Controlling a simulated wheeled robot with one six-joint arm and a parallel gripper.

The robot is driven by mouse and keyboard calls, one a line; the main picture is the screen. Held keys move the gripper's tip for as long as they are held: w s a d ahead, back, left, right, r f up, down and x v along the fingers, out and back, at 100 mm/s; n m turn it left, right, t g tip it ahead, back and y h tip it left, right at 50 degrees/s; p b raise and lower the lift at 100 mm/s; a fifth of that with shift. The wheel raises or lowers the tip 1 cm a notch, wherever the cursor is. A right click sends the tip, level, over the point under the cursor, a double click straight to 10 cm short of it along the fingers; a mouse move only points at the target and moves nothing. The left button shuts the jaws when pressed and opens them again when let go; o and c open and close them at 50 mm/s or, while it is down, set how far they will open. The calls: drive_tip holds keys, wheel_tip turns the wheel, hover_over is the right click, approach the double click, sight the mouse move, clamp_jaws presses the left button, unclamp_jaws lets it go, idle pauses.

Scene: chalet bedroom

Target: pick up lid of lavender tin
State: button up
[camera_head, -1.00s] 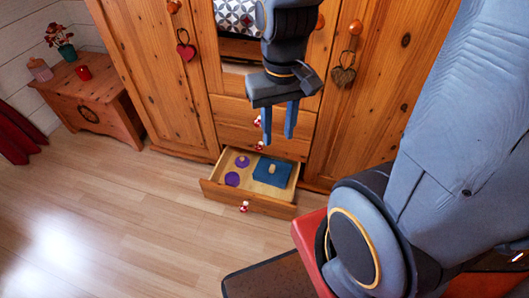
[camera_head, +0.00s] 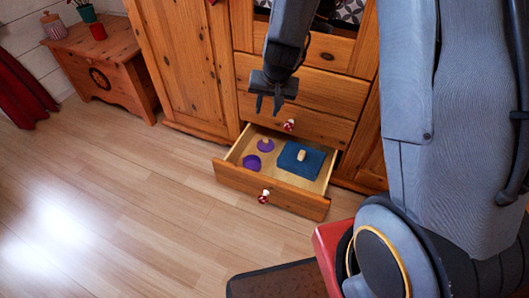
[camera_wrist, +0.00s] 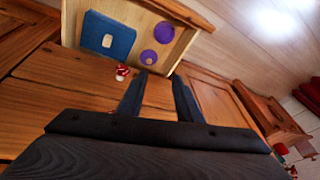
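A purple round lid with a small pale knob (camera_head: 265,145) lies in the open drawer, toward its back left; it also shows in the wrist view (camera_wrist: 148,57). A plain purple round tin (camera_head: 251,162) sits nearer the drawer front, apart from the lid; in the wrist view it is above the lid (camera_wrist: 163,32). Whether the tin is open on top is too small to tell. My gripper (camera_head: 268,103) is open and empty, in the air above and behind the drawer. Its two fingers are spread in the wrist view (camera_wrist: 160,93).
The open drawer (camera_head: 262,191) has a red-and-white mushroom knob. A blue cloth (camera_head: 290,163) with a small pale wooden piece on it lies at the drawer's right. A wooden chest (camera_head: 103,65) is at far left. The floor before the drawer is clear.

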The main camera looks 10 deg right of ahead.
drive_tip(key=w+f+m+t+h+b, duration=0.1)
drive_tip(key=w+f+b, duration=0.35)
drive_tip(key=f, duration=0.35)
drive_tip(key=w+f+m+b, duration=0.1)
drive_tip(key=w+f+b, duration=0.35)
drive_tip(key=f, duration=0.45)
drive_tip(key=m+h+b, duration=0.1)
drive_tip(key=h+b, duration=0.1)
drive_tip(key=b, duration=0.5)
approach(266, 140)
drive_tip(key=s+f, duration=0.1)
drive_tip(key=shift+w+d+f+t+b, duration=0.2)
drive_tip(key=shift+w+f+b, duration=0.15)
drive_tip(key=shift+f, duration=0.25)
drive_tip(key=shift+w+d+f+t+b, duration=0.15)
drive_tip(key=shift+w+f+t+b, duration=0.2)
drive_tip(key=shift+f, duration=0.3)
drive_tip(key=b+x, duration=0.4)
drive_tip(key=x, duration=0.1)
drive_tip(key=shift+w, duration=0.25)
drive_tip(key=c, duration=0.8)
